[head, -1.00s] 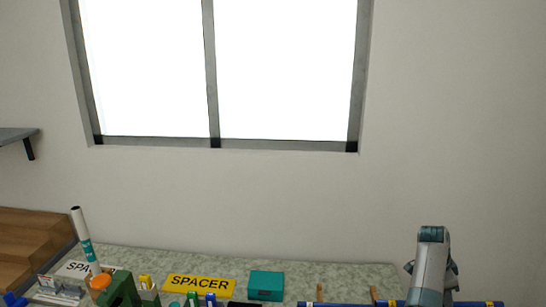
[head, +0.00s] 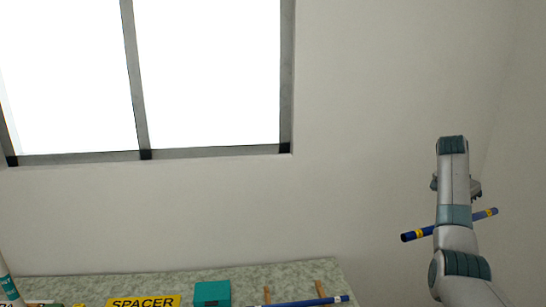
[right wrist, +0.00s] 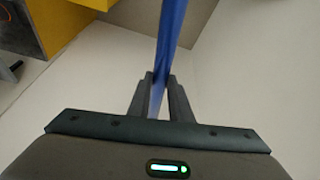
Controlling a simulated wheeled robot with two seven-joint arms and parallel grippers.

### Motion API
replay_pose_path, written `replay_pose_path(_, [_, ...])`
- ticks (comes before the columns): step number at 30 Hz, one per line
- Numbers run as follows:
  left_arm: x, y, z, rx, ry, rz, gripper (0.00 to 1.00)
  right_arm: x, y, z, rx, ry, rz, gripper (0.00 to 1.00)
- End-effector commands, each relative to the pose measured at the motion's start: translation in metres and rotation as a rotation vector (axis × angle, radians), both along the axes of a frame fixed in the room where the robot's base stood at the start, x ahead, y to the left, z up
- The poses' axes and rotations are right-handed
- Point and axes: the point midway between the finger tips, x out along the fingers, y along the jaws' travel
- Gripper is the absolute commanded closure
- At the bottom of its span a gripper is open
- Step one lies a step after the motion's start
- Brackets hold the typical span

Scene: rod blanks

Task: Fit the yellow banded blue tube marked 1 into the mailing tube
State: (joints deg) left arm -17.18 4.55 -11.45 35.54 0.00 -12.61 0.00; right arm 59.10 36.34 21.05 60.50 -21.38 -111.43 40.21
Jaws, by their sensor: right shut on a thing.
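A blue tube with yellow bands (head: 415,235) is held high in front of the wall at the right, tilted slightly up to the right. My right gripper (right wrist: 160,88) is shut on this tube, which also runs up between the fingers in the right wrist view (right wrist: 170,35). In the head view my right arm hides the tube's middle, and any number on it is too small to read. A white tube with a teal band (head: 6,275), which looks like the mailing tube, leans at the left edge, partly cut off. My left gripper is not in view.
Another blue tube with a yellow band (head: 300,302) lies at the table's front by wooden pegs (head: 320,289). A teal box (head: 212,293) and a yellow SPACER sign (head: 143,301) are on the speckled table (head: 180,279). The air before the wall is clear.

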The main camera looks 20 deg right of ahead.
Motion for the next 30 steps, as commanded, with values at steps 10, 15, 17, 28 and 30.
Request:
replay_pose_path(10, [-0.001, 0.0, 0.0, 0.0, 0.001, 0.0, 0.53, -0.002, -0.004, -0.014, -0.004, 0.006, 0.036, 1.0])
replay_pose_path(15, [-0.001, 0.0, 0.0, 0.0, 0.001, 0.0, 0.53, 0.0, -0.001, -0.036, -0.002, 0.008, 0.046, 1.0])
replay_pose_path(17, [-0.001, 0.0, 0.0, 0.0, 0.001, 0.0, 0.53, 0.001, 0.002, -0.048, -0.001, 0.008, 0.051, 1.0])
replay_pose_path(28, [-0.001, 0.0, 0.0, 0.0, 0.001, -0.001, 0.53, 0.011, 0.065, -0.16, -0.001, 0.011, 0.133, 1.0])
replay_pose_path(30, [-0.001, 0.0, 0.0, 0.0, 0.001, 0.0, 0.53, 0.012, 0.09, -0.182, -0.002, 0.009, 0.162, 1.0])
